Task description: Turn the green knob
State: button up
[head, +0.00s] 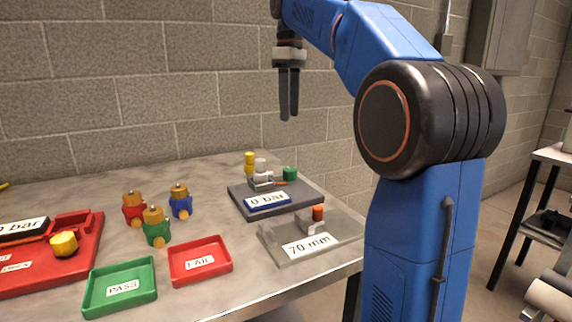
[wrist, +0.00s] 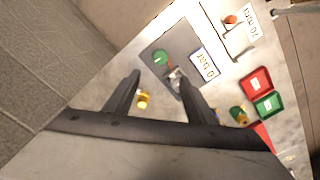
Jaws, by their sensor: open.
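The green knob (head: 290,173) sits at the back right of a dark grey plate (head: 300,203) on the table. In the wrist view the green knob (wrist: 161,57) shows beyond my fingertips, near the top of the plate (wrist: 190,40). A grey fitting (head: 261,172) stands beside the knob, and a "0 bar" display (head: 267,202) is at the plate's front. My gripper (head: 289,116) points down, high above the plate and apart from the knob. Its two fingers (wrist: 161,80) are spread, with nothing held between them.
A yellow part (head: 249,162) stands behind the plate. A clear plate marked "70 mm" (head: 309,245) is in front. Red (head: 134,209), blue (head: 180,202) and green (head: 156,228) fittings stand to the left, behind a green PASS tray (head: 121,287) and red tray (head: 200,262). A block wall is behind.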

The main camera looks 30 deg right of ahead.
aim_at(290, 169)
notch_tip(290, 169, down, 17)
jog(key=shift+r, duration=0.15)
dwell(0.4)
jog(key=c, duration=1)
